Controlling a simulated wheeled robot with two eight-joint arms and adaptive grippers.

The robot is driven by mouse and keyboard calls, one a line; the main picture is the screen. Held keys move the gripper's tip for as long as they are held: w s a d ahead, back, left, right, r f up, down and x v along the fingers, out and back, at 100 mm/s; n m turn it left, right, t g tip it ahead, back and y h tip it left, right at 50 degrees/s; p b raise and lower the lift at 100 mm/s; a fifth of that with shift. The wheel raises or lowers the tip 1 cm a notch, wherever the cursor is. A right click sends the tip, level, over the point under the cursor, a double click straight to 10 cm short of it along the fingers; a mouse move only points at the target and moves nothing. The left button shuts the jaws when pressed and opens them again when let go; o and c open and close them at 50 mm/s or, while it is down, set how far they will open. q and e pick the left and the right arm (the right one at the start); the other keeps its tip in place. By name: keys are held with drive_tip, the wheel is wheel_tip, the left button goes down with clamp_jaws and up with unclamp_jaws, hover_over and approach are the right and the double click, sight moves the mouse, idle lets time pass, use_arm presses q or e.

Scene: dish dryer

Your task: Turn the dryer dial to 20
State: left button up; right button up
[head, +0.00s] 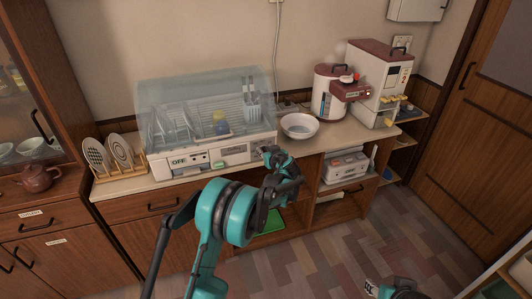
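The dish dryer (232,151) stands on the counter, a white base under a clear domed cover. Its front panel has a left section marked "OFF" and a lighter right section. I cannot make out the dial or its numbers; the panel's right end is close to and partly behind my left gripper (267,153). That gripper is at the dryer's front right corner, small and dark, and I cannot tell whether it touches anything or how far its fingers are apart. My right gripper (371,289) is low at the bottom edge, away from the dryer, its fingers unclear.
Plates in a wooden rack (112,160) stand left of the dryer. A white bowl (299,126) is to its right, then a red-and-white dispenser (328,93) and a larger machine (374,85). A teapot (37,178) sits far left. The counter's front edge runs below the dryer.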

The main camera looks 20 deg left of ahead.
use_arm(q)
clamp_jaws()
idle(0.3)
drive_tip(key=m+y, duration=0.2)
drive_tip(key=m, duration=0.2)
drive_tip(key=w+d+f+m+y, duration=0.1)
drive_tip(key=m+y, duration=0.1)
drive_tip(key=m, duration=0.2)
drive_tip(key=d+f+m+g+y, duration=0.1)
drive_tip(key=m+y, duration=0.2)
drive_tip(key=m, duration=0.2)
drive_tip(key=shift+w+f, duration=0.15)
drive_tip(key=shift+f, duration=0.05)
idle(0.5)
drive_tip(key=shift+m, duration=0.3)
